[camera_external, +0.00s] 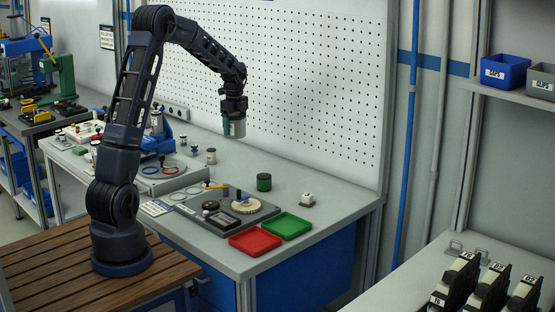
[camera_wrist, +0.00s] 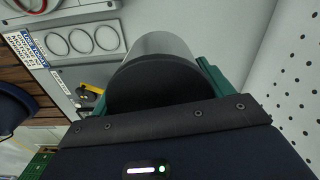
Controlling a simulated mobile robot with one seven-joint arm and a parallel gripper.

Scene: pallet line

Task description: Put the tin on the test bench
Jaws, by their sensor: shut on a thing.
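My gripper (camera_external: 231,124) is shut on a grey cylindrical tin (camera_external: 237,128) and holds it raised above the rear of a grey bench (camera_external: 325,197), near the pegboard. In the wrist view the tin (camera_wrist: 164,45) has a grey side and a dark round end facing the camera. It sits between the green fingers of my gripper (camera_wrist: 155,85). Bench surface shows beyond it, well apart from the tin. The grey bench carries a dark plate (camera_external: 262,212) with a round dial; no readable label here marks which bench is the test bench.
A green can (camera_external: 264,182), a small grey can (camera_external: 211,156) and a white block (camera_external: 307,200) stand on the bench. Red (camera_external: 255,241) and green (camera_external: 287,225) trays lie at its front. The pegboard (camera_external: 310,90) rises behind. Bare bench lies right of the white block.

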